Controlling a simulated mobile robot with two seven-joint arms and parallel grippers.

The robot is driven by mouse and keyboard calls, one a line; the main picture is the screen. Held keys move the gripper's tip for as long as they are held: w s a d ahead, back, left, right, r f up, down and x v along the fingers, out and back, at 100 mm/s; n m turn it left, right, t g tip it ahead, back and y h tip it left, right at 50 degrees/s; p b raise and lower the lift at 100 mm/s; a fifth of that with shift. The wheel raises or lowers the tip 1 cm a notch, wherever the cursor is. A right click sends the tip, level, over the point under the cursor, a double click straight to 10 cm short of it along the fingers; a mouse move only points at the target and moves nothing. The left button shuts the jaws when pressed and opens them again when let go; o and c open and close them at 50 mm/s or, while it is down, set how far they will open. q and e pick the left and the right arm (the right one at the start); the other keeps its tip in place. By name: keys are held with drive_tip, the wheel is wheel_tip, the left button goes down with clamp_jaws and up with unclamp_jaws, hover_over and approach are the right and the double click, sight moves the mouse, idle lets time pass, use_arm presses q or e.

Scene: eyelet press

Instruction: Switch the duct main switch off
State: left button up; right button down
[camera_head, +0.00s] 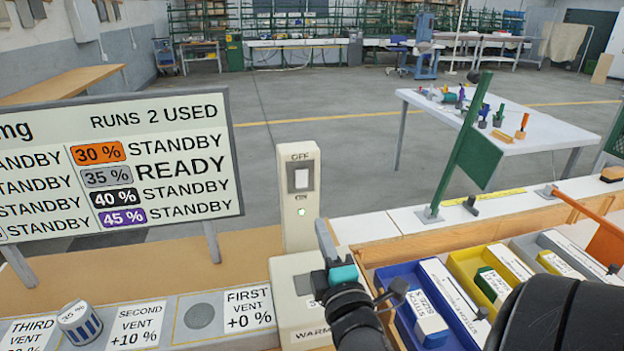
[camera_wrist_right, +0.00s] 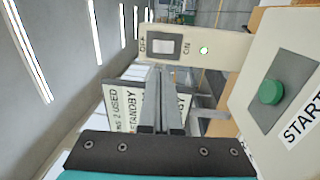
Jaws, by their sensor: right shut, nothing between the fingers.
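The duct main switch (camera_head: 301,178) is a white rocker on a beige upright post, with OFF printed above it and ON below. A green lamp (camera_head: 301,212) glows beneath it. In the right wrist view the switch (camera_wrist_right: 163,46) appears turned sideways, with OFF at left, ON at right and the lit lamp (camera_wrist_right: 204,50) beside ON. My right gripper (camera_head: 324,238) is shut and empty, in front of the post's lower right side in the head view. In the wrist view its fingertips (camera_wrist_right: 160,72) point at the post just below the rocker; I cannot tell whether they touch. My left gripper is not in view.
A beige box with a green START button (camera_wrist_right: 270,92) stands close beside my right gripper. A sign board (camera_head: 120,165) stands left of the post. Blue (camera_head: 385,283) and yellow bins and a green flag (camera_head: 478,158) are to the right. A striped cylinder (camera_head: 79,322) stands at front left.

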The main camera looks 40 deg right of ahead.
drive_tip(key=shift+r, duration=0.2)
approach(302, 174)
drive_tip(key=x, duration=0.7)
drive_tip(key=shift+f+p, duration=0.1)
drive_tip(key=shift+p, duration=0.25)
drive_tip(key=shift+s, duration=0.1)
